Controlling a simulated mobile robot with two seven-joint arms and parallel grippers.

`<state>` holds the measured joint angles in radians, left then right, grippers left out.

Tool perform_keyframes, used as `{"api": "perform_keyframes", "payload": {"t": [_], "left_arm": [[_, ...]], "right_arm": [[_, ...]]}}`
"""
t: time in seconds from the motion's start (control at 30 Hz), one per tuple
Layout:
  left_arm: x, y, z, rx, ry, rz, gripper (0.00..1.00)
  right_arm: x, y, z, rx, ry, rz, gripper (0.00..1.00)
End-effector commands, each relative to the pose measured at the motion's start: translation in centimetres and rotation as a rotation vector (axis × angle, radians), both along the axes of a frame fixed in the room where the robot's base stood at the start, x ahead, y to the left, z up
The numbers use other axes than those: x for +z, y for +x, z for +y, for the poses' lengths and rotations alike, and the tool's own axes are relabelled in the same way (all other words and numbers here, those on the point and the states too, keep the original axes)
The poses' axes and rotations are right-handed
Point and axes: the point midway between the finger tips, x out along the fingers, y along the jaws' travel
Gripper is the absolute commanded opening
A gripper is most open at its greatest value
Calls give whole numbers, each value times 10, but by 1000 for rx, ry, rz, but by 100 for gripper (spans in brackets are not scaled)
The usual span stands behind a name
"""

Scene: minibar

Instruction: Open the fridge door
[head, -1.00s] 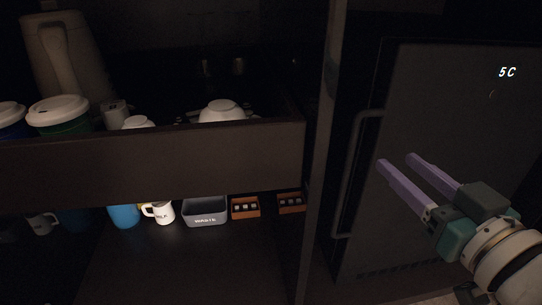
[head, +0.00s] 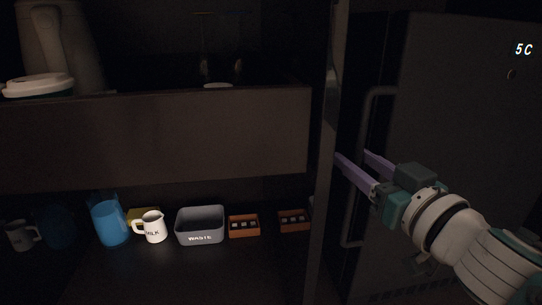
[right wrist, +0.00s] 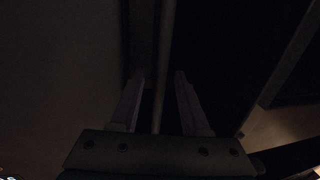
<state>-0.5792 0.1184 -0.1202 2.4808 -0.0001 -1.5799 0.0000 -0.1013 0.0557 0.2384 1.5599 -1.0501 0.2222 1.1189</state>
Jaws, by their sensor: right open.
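The dark fridge door (head: 460,140) fills the right of the head view, with a lit "5 C" display (head: 524,49) near its top. It looks shut. Its long upright bar handle (head: 364,120) runs along the door's left edge. My right gripper (head: 354,156) is open, with its purple fingers at about the handle's mid-height. In the right wrist view the handle (right wrist: 167,40) passes between the two open fingers (right wrist: 158,95). The picture is too dark to tell whether either finger touches it. My left gripper is not in view.
A cabinet upright (head: 325,200) stands just left of the handle, close to my right fingertips. Left of it, a shelf front (head: 150,140) hangs above a waste bin (head: 200,226), a milk jug (head: 152,228), a blue cup (head: 110,224) and orange boxes (head: 244,226).

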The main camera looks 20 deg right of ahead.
Motion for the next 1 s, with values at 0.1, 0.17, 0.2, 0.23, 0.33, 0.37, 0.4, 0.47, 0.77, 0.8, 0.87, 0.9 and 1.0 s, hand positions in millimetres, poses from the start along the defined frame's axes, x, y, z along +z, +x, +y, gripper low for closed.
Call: {"api": "perform_keyframes", "payload": {"t": [0.1,0.17,0.2,0.23,0.33,0.37,0.4,0.47,0.77,0.8,0.87,0.9,1.0], "left_arm": [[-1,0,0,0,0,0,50],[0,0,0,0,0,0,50],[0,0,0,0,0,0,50],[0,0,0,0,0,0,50],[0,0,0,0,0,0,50],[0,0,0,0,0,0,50],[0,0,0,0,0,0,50],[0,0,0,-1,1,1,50],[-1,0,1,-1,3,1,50],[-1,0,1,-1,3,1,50],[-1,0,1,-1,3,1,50],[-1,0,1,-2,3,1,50],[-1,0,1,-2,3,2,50]], "right_arm": [[0,2,0,0,-1,0,46],[0,2,0,0,0,0,46],[0,2,0,0,0,0,46],[0,2,0,0,0,0,46],[0,2,0,0,0,0,38],[0,2,0,0,0,0,35],[0,2,0,0,0,0,30],[0,2,0,0,0,0,23],[0,2,0,0,0,0,0],[0,2,0,0,0,1,0],[0,2,0,0,0,0,0],[0,2,0,0,0,0,0],[0,2,0,0,0,1,0]]}}
